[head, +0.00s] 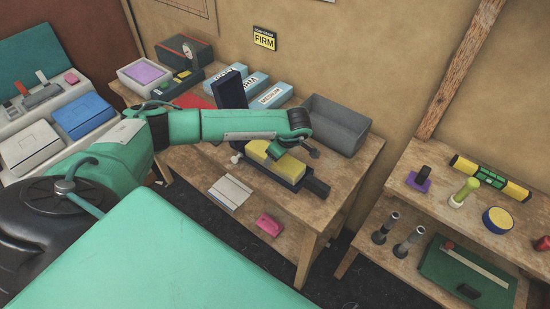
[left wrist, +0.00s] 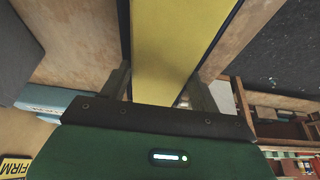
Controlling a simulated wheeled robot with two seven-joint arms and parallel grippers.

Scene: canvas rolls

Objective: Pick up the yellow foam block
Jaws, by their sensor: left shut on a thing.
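The yellow foam block (head: 275,160) is at the front of the wooden table, in or just above a dark elongated fixture (head: 316,187). I cannot tell whether the block touches the fixture. My left gripper (head: 292,147) is over the block from above, partly hidden by its own wrist. In the left wrist view the yellow foam block (left wrist: 172,45) fills the gap between the two fingers of my left gripper (left wrist: 162,85), which is shut on it. My right gripper is not in view.
A grey open bin (head: 336,124) stands behind the block. Blue-and-white boxes (head: 250,86) and a dark upright panel (head: 229,93) are behind my left arm. A pale flat pad (head: 230,192) and a pink block (head: 269,225) lie in front. Shelves with tools (head: 470,205) stand at right.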

